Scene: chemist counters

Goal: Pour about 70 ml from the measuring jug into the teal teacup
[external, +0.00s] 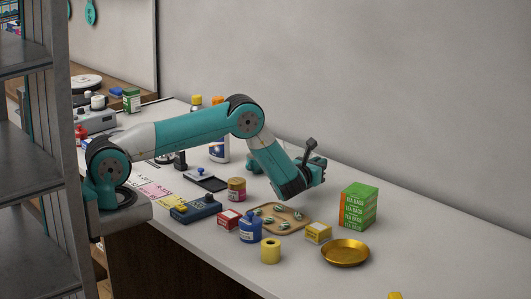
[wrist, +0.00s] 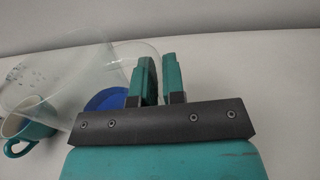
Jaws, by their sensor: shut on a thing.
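The clear measuring jug (wrist: 75,62) shows in the wrist view, at the left of my fingers, with dark graduation marks on its wall. It looks tilted to the left. The teal teacup (wrist: 36,130) stands at the lower left, its handle toward the bottom left, partly seen through or behind the jug. My gripper (wrist: 158,78) is shut on the jug; the exact contact is hard to see. A blue round shape (wrist: 106,98) shows beside the fingers; I cannot tell if it is liquid or a dish. In the external view my arm hides the jug and teacup.
A green tea bag box (external: 358,206) and a gold dish (external: 345,252) stand right of my arm. A wooden tray (external: 294,231), a blue bottle (external: 250,229) and a yellow roll (external: 270,251) are in front. The counter at the far right is mostly clear; a wall runs behind.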

